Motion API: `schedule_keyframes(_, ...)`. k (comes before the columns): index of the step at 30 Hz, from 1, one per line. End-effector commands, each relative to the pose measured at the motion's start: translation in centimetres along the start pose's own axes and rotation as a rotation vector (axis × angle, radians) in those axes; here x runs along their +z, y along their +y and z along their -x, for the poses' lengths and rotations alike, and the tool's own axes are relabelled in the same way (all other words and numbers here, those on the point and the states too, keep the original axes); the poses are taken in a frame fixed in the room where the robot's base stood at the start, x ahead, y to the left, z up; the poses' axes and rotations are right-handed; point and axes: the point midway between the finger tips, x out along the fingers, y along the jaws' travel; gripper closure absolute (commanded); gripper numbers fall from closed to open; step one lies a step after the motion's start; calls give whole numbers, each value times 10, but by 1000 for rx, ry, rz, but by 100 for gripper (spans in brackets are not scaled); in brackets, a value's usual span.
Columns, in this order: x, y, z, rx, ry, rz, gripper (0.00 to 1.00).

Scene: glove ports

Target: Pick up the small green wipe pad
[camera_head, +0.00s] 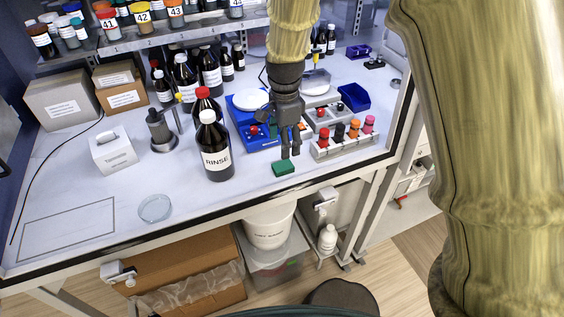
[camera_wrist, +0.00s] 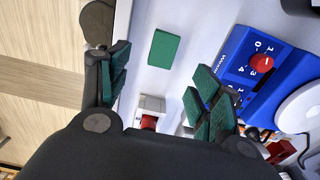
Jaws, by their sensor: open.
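The small green wipe pad (camera_head: 283,167) lies flat on the white bench top near its front edge. In the wrist view the pad (camera_wrist: 163,48) shows beyond my fingers, in the gap between them. My gripper (camera_head: 287,150) hangs just above and behind the pad in the head view. It is open and empty; in the wrist view its green-lined fingers (camera_wrist: 160,88) stand wide apart. No contact with the pad shows.
A blue device with a dial (camera_wrist: 262,62) stands close beside my fingers. A rack of small capped bottles (camera_head: 345,139) is to the right. The RINSE bottle (camera_head: 214,158) stands to the left. Free bench lies around the pad.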

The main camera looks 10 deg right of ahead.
Motion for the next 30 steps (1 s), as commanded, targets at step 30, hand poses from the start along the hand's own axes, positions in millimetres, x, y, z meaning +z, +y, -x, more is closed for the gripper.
schedule_keyframes(30,-1,-6,-80,1,0,9,36)
